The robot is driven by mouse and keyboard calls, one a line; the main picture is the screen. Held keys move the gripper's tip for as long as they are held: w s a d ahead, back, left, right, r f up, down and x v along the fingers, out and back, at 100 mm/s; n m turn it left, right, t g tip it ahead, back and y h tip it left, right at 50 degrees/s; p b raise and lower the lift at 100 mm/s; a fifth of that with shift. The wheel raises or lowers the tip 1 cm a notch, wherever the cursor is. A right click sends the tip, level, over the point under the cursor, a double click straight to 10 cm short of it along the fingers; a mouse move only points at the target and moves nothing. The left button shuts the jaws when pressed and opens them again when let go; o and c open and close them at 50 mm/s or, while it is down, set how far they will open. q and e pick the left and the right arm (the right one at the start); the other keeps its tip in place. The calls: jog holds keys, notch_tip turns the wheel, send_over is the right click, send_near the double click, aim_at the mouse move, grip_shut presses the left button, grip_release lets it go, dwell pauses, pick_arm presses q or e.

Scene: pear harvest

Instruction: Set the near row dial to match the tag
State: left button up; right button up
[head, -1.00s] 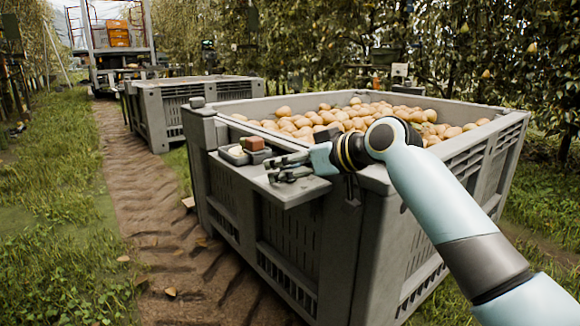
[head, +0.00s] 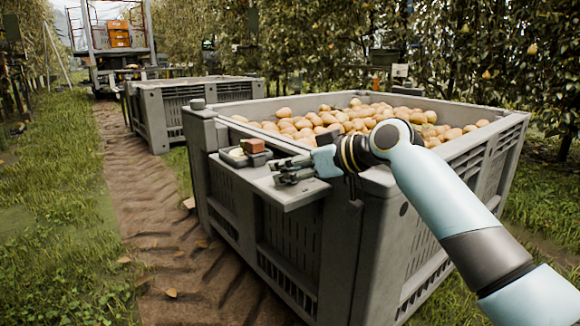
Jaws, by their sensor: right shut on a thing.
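My right gripper (head: 281,172) is low over the grey shelf (head: 294,194) on the near side of the big pear bin. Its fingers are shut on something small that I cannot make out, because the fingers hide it. I cannot pick out a row dial or a tag for certain. A small grey tray (head: 236,161) sits on the shelf just left of the fingertips, with a red-brown block (head: 253,145) at its back. My left gripper is not in view.
The grey bin (head: 375,240) is full of pears (head: 345,118). A second bin (head: 160,118) stands behind it at left, with a wheeled platform carrying orange crates (head: 118,35) farther back. A dirt track (head: 150,215) and grass lie open at left.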

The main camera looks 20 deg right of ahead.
jog(key=o, duration=1.2)
jog(key=shift+v, duration=6)
